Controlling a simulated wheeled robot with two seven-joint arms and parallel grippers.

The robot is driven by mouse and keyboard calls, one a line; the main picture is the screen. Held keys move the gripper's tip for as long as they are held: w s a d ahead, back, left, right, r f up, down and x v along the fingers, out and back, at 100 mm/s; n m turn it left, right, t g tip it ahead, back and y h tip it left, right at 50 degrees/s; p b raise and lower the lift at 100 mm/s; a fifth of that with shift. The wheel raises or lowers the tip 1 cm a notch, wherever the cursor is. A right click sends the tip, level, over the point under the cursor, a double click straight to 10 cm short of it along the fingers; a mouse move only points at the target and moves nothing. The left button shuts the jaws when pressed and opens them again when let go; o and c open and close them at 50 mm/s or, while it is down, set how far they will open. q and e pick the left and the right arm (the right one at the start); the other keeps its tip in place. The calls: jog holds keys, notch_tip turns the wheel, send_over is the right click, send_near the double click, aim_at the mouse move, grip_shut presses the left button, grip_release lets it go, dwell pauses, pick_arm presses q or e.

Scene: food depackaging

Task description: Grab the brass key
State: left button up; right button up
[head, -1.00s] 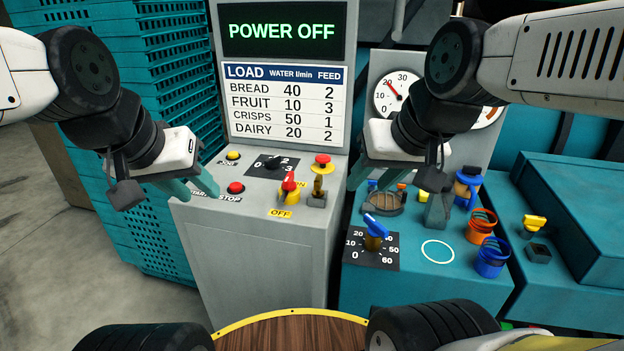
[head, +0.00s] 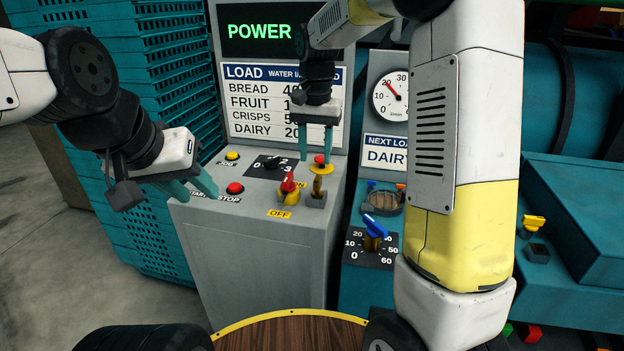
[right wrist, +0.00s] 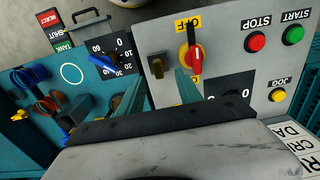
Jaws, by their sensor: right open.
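The brass key (head: 318,186) stands upright in a dark lock on the grey control box. It also shows in the right wrist view (right wrist: 157,64), ahead of and between my two fingertips. My right gripper (head: 318,151) is open and empty, pointing down above the key, apart from it. In the right wrist view its teal fingers (right wrist: 160,76) flank the key's line. My left gripper (head: 200,195) is open and empty at the box's left edge, near the START and STOP buttons.
A red-and-yellow rotary switch (head: 288,188) stands close left of the key. A red button on a yellow disc (head: 321,168) is right behind it. A red STOP button (head: 235,188) and a yellow JOG button (head: 232,155) lie further left. My right forearm covers much of the teal panel.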

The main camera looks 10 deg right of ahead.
aim_at(317, 177)
jog(key=f, duration=0.8)
jog(key=shift+w+d+f, duration=0.1)
jog(key=shift+w+d, duration=0.2)
grip_shut()
